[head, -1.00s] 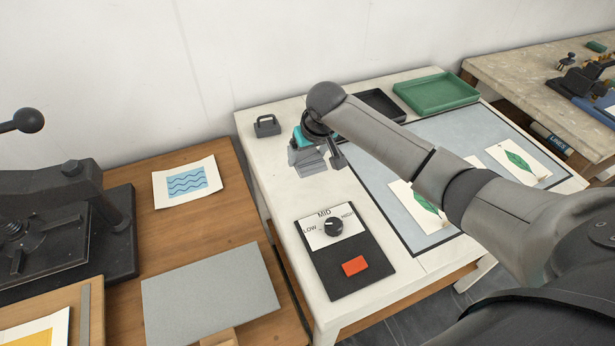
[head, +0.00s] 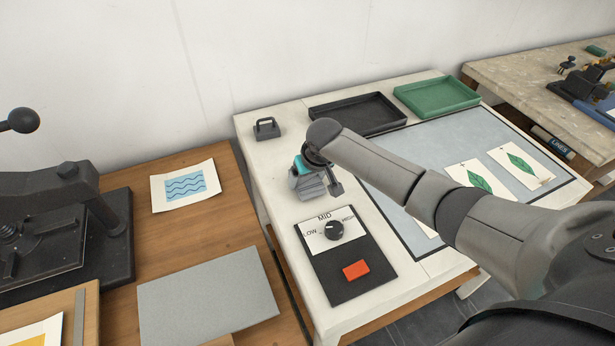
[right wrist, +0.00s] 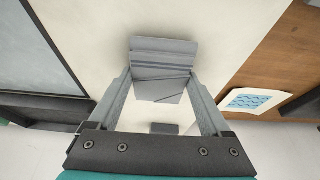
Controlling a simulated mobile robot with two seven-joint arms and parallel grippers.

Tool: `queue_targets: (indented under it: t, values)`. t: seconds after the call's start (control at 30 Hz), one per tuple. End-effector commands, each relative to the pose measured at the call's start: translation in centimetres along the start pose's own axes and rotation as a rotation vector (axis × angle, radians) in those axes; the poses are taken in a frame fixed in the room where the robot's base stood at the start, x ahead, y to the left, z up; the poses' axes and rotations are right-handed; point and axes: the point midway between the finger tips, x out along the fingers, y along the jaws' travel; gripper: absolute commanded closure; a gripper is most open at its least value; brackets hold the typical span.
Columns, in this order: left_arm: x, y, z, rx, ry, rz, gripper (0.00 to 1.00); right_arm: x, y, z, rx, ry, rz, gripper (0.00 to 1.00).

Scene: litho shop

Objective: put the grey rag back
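The grey rag (head: 309,187) is a folded, flat grey bundle over the near left part of the white table. My right gripper (head: 317,183) is around it, with one finger at each side. In the right wrist view the rag (right wrist: 162,66) sits between the two fingertips (right wrist: 162,80), which meet its left and right edges. I cannot tell how far it is above the table top. My wrist hides part of the rag in the head view. My left gripper is not in view.
A control box (head: 346,262) with a dial and red button lies just in front. A black tray (head: 357,127) and a green tray (head: 437,110) stand behind. A small dark handled block (head: 266,129) is at back left. Leaf prints (head: 480,178) lie on the grey mat (head: 425,150).

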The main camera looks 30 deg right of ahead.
Motion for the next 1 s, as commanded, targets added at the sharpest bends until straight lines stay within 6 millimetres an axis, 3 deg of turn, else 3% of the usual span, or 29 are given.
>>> queue_targets:
  t: [0.17, 0.53, 1.0]
  values:
    - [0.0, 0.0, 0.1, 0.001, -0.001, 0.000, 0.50, 0.0, 0.0, 0.0, 0.000, 0.000, 0.000, 0.00]
    - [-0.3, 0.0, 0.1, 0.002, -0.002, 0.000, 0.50, -1.0, 0.0, -0.2, -0.001, 0.002, -0.001, 0.00]
    - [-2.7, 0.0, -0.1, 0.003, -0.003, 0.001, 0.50, -9.0, 0.0, -0.2, -0.001, 0.001, 0.000, 0.00]
